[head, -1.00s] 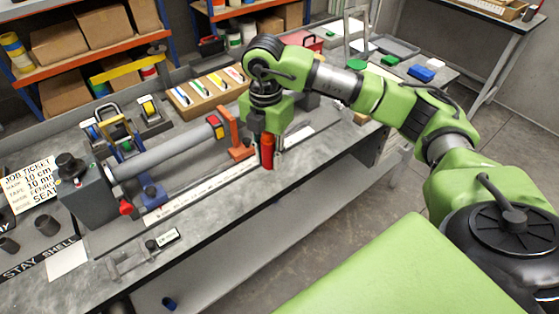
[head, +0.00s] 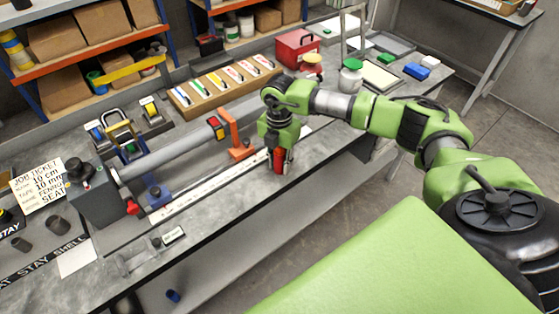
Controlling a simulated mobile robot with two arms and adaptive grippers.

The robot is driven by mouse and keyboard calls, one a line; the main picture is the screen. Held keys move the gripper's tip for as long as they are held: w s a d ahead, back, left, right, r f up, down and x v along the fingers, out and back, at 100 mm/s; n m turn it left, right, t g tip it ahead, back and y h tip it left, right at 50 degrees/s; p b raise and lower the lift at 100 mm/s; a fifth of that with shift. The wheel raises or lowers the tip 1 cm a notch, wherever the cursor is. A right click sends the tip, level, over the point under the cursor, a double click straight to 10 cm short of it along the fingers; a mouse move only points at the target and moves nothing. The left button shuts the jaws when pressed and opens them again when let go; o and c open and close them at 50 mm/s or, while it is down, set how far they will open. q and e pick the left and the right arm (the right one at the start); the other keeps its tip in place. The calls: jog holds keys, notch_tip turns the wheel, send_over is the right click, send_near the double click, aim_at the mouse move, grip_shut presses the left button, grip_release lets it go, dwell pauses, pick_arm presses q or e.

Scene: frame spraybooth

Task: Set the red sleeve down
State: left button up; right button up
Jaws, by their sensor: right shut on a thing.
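The red sleeve (head: 280,161) is upright between the fingers of my right gripper (head: 281,168). The gripper points down and is shut on the sleeve near the front edge of the workbench (head: 224,196). The sleeve's lower end is at or just above the bench top; I cannot tell whether it touches. The gripper's body hides the sleeve's upper part. The sleeve is to the right of the orange stand (head: 238,146) and the white ruler strip (head: 205,190). My left gripper is not in view.
A grey tube (head: 176,154) lies along the bench, from a dark grey block (head: 98,197) towards the orange stand. Behind it is a wooden tray of coloured markers (head: 222,84). A red box (head: 296,48) stands at the back. The bench's front strip left of the gripper is mostly clear.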

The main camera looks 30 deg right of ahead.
jog(key=shift+f, duration=0.15)
jog(key=o, duration=1.1)
